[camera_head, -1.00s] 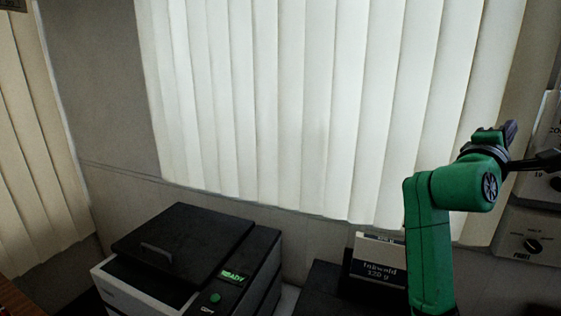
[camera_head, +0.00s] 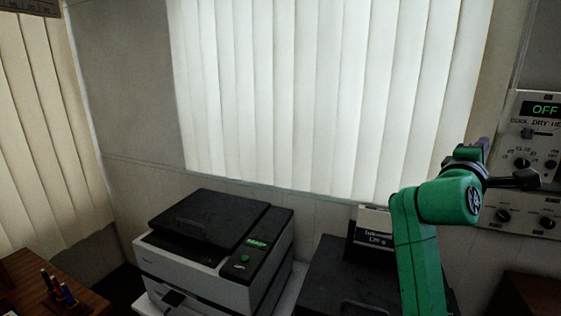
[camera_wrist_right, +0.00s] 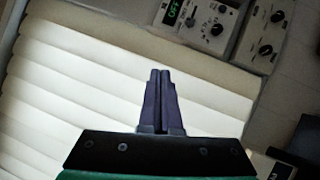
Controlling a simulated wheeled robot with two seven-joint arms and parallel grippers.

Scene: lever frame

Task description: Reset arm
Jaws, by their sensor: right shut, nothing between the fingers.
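My right arm is green and rises from the lower right of the head view. My left gripper is not in either view.
A control panel (camera_head: 537,108) reading OFF hangs on the wall at right, with several knobs. A grey and black copier (camera_head: 207,281) stands at lower left of centre. Blinds (camera_head: 310,90) cover the window. A desk (camera_head: 22,282) with pens is at lower left.

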